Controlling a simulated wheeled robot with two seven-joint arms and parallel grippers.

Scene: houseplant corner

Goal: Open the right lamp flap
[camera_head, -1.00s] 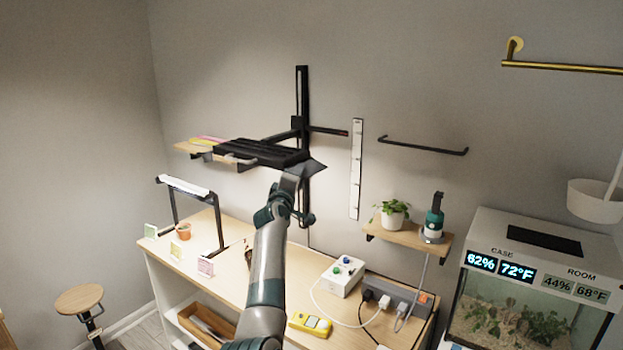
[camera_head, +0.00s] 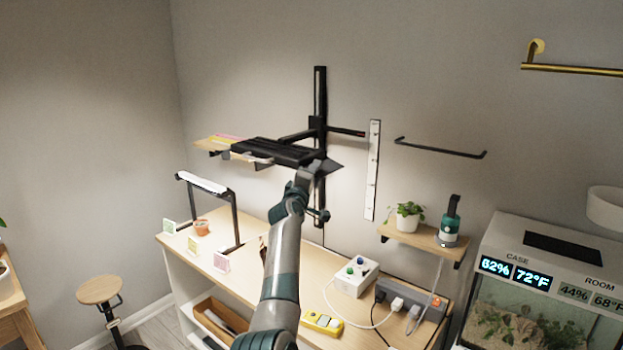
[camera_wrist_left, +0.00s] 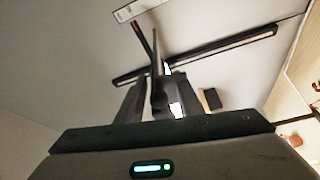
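The black lamp (camera_head: 275,151) hangs level from a black wall post in the head view. A dark triangular flap (camera_head: 333,167) shows at its right end. My left gripper (camera_head: 314,170) is at that right end, by the flap, and its fingertips are partly lost against the dark parts. In the left wrist view my two left fingers (camera_wrist_left: 158,98) stand apart, with a thin dark plate (camera_wrist_left: 156,62), seemingly the flap edge-on, between them. Light gaps show beside the plate, so the fingers do not look clamped on it. My right gripper is out of view.
The black post (camera_head: 320,92) and a white strip (camera_head: 373,170) are on the wall behind and right. Below is a bench (camera_head: 250,287) with a small light stand (camera_head: 203,183), a control box (camera_head: 356,277) and a power strip (camera_head: 425,302).

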